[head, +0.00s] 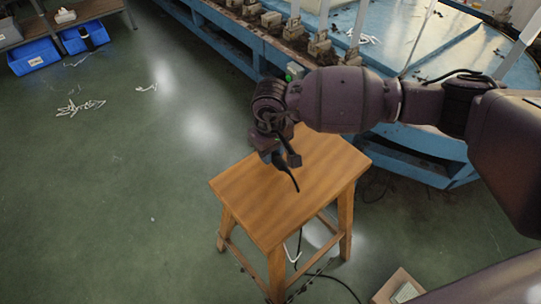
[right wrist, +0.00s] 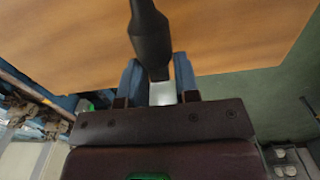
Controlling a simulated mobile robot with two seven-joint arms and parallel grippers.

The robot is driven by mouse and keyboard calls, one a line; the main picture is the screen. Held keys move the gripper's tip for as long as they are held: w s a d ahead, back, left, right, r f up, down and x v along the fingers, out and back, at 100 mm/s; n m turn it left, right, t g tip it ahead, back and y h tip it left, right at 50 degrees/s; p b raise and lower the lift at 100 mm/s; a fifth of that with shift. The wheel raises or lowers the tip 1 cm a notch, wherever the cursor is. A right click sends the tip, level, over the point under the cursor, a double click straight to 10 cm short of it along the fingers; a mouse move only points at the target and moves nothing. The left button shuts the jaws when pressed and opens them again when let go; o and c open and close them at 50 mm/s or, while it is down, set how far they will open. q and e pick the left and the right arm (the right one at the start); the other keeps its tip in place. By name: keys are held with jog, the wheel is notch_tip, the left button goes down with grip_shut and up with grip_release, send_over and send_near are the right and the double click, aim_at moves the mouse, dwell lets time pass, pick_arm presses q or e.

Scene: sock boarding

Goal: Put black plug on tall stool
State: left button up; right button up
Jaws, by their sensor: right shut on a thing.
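The tall stool (head: 255,205) is wooden with a square top and stands in the middle of the head view. My right gripper (head: 284,160) is over the stool top. It is shut on the black plug, which shows in the right wrist view (right wrist: 149,38) between the two fingers (right wrist: 160,85). In the head view the plug's dark, thin end (head: 291,183) points down over the stool top. I cannot tell whether it touches the wood. The wood of the stool top fills much of the right wrist view (right wrist: 70,50). My left gripper is not in view.
A blue workbench (head: 225,45) with several fixtures runs along the back. Blue bins (head: 33,57) stand at the upper left. White scraps (head: 80,107) lie on the green floor. A cable (head: 330,277) lies by the stool legs. The floor left of the stool is mostly clear.

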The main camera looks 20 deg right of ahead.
notch_tip(320, 180, down, 2)
jog(key=shift+f, duration=0.25)
jog(key=shift+r, duration=0.15)
jog(key=o, duration=0.9)
